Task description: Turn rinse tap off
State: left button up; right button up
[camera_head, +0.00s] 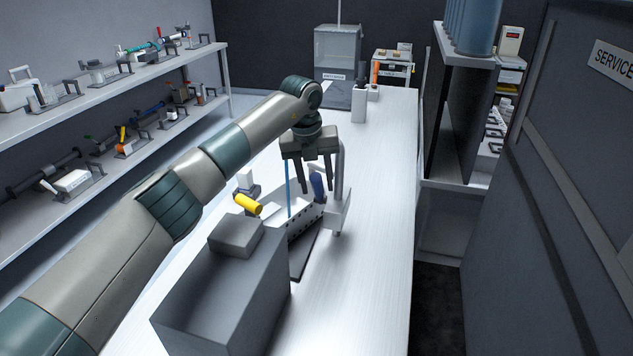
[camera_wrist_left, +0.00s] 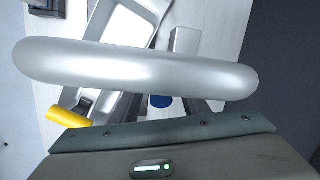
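A silver gooseneck tap (camera_head: 341,165) rises at the basin; its curved pipe (camera_wrist_left: 135,68) crosses close in front of the left wrist camera. A blue handle (camera_head: 318,187) stands beside it, and a blue round end (camera_wrist_left: 160,101) shows in the wrist view. A yellow handle (camera_head: 248,204) sits left of the basin and also shows in the wrist view (camera_wrist_left: 68,117). A thin blue vertical line, perhaps water, is between them. My left gripper (camera_head: 317,189) points down over the blue handle, its fingers apart. Whether they touch the handle is unclear. My right gripper is out of view.
A grey box (camera_head: 225,290) stands on the white bench (camera_head: 370,260) in front of the basin (camera_head: 272,212). The bench's right side is clear. Shelves (camera_head: 170,75) line the left wall; a dark cabinet (camera_head: 570,190) is at right.

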aim_at(315, 173)
pick_arm(q)
jog(key=shift+r, duration=0.1)
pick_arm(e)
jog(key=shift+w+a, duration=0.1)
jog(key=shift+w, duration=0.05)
pick_arm(q)
jog(key=shift+r+p, duration=0.3)
jog(key=shift+r, duration=0.2)
jog(key=r, duration=0.1)
jog(key=r+p, duration=0.1)
jog(key=r, duration=0.1)
jog(key=shift+s+a+r+p, duration=0.25)
jog(key=shift+s+r+p, duration=0.05)
notch_tip(315, 173, up, 12)
jog(key=s+a+p, duration=0.1)
jog(key=s+p, duration=0.1)
jog(key=p, duration=0.2)
jog(key=shift+a, duration=0.3)
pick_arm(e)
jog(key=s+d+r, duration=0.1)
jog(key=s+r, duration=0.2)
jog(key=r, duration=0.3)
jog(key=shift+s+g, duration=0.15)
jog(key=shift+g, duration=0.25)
pick_arm(q)
jog(key=shift+r, duration=0.1)
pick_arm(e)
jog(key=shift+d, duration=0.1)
